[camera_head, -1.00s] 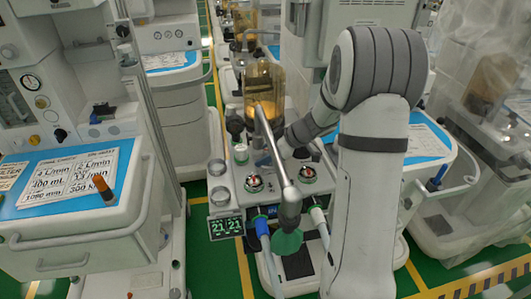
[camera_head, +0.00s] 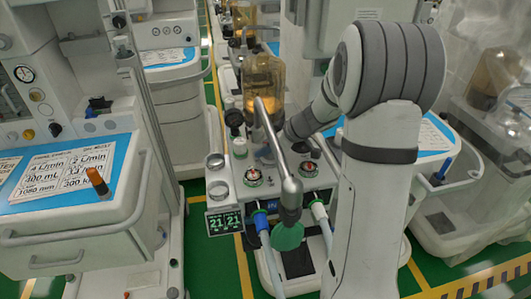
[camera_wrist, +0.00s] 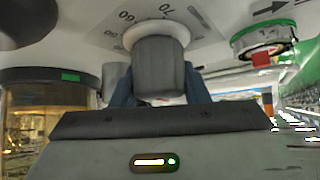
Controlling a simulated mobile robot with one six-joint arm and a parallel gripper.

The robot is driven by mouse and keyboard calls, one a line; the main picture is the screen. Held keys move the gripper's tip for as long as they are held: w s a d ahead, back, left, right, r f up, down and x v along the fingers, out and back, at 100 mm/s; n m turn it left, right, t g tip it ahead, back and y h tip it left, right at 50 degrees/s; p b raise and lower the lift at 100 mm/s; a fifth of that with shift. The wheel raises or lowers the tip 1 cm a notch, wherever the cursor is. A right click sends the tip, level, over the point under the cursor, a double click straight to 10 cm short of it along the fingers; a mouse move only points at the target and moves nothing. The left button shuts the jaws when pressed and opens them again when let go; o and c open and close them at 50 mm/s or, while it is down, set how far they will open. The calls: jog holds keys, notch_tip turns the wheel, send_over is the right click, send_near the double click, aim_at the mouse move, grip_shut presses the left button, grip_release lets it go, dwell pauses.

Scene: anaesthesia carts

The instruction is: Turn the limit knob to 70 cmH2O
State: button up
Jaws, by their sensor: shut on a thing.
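The limit knob (camera_wrist: 130,38) shows in the wrist view only as a pale round rim against a white panel. Upside-down scale numbers, 60 and 70, are printed beside it, with the 70 almost straight above the knob. My gripper (camera_wrist: 158,68) is shut on the knob; its grey finger covers the middle, so I cannot read any pointer. In the head view my gripper (camera_head: 272,152) is low over the anaesthesia machine's top (camera_head: 285,180), partly behind a grey metal arm, and the knob is hidden there.
A grey metal arm (camera_head: 279,150) with a green bag (camera_head: 287,236) stands in front of the gripper. An amber bellows (camera_head: 264,85) stands behind. A cart (camera_head: 75,205) stands left.

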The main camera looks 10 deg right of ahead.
jog(key=m+b, duration=0.1)
jog(key=b, duration=0.2)
jog(key=shift+w+f+t+h, duration=0.1)
jog(key=shift+f+t+h, duration=0.3)
jog(key=m+t+h+b, duration=0.1)
jog(key=m+b, duration=0.1)
jog(key=b, duration=0.1)
jog(key=shift+d+r+b, duration=0.1)
jog(key=shift+b, duration=0.2)
jog(key=shift+w+d+r+m+t+h+b, duration=0.15)
jog(key=shift+m+t+h+b, duration=0.15)
jog(key=shift+m+h+b, duration=0.4)
jog(key=shift+s+r+m+t+h+b, duration=0.15)
jog(key=shift+m+t+h+b, duration=0.2)
jog(key=shift+m, duration=0.65)
jog(key=shift+w, duration=0.15)
jog(key=o, duration=1)
